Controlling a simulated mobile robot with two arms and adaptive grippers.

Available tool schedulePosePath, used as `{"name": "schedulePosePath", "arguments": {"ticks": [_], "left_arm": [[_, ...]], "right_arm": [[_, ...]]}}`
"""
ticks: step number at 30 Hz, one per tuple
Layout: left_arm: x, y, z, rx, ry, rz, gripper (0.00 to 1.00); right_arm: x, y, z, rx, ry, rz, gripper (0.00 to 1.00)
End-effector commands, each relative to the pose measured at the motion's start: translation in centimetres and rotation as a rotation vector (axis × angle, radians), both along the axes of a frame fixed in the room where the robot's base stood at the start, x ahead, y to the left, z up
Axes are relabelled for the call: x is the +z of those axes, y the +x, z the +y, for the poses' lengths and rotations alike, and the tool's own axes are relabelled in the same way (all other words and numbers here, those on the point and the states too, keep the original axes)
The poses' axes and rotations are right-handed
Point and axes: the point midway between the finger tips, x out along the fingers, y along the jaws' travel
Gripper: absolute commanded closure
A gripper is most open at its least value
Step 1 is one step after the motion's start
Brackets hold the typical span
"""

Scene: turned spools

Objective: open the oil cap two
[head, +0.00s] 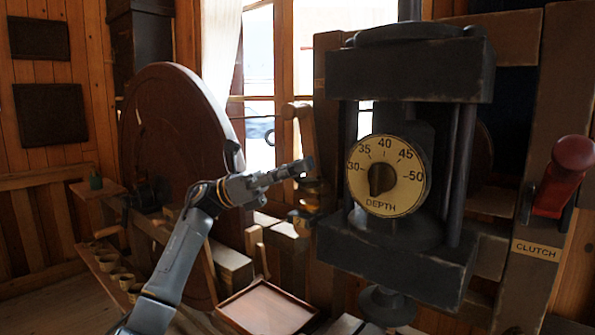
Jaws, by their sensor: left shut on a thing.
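My left gripper (299,168) comes in from the left, left of the depth dial. It is shut on a small dark piece at its fingertips, which looks like an oil cap, though its shape is mostly hidden by the fingers. Just below the fingertips are small dark and brass fittings, an upper one (314,186) and a lower one (303,216), at the left side of the machine. I cannot read any number on them. My right gripper is not in view.
The dark machine block with the round yellow depth dial (389,176) stands close on the right. A red-handled clutch lever (564,175) is at far right. A wooden crank handle (303,130) rises above the gripper. A big brown wheel (160,140) stands behind my arm; a wooden tray (266,309) lies below.

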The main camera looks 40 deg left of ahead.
Motion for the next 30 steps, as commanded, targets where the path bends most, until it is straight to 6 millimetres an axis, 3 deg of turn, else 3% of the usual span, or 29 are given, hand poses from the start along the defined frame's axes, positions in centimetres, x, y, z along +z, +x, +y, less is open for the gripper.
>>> {"name": "schedulePosePath", "arguments": {"ticks": [12,30], "left_arm": [[0.5,1.2,0.5,-0.325,-0.002,-0.001,1.00],[0.0,1.8,0.6,-0.493,0.002,0.002,1.00]], "right_arm": [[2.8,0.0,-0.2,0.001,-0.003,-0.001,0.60],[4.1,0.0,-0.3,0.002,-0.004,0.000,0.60]]}}
